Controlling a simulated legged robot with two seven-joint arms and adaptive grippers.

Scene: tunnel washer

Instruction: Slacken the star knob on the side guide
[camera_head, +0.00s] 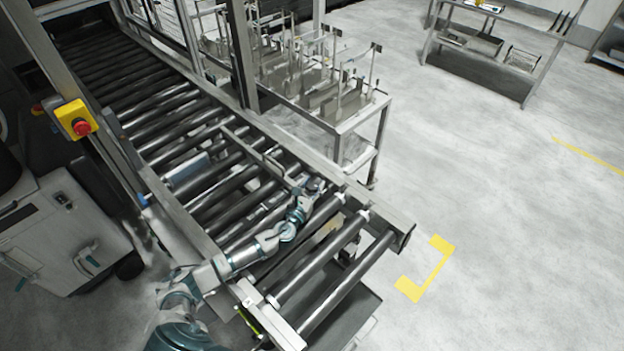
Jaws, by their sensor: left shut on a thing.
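My left arm reaches over the roller conveyor from the lower left. My left gripper (316,186) is at its far side, by the near end of the side guide (256,150), a thin metal rail above the rollers. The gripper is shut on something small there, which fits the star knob. The fingers cover the knob, so its shape and how tight it sits cannot be seen. My right gripper is not in view.
The roller conveyor (205,182) runs from upper left to lower right. A yellow box with a red emergency button (76,120) is on the left post. A metal rack (345,125) stands beyond the conveyor. Floor on the right is clear, with yellow markings (428,268).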

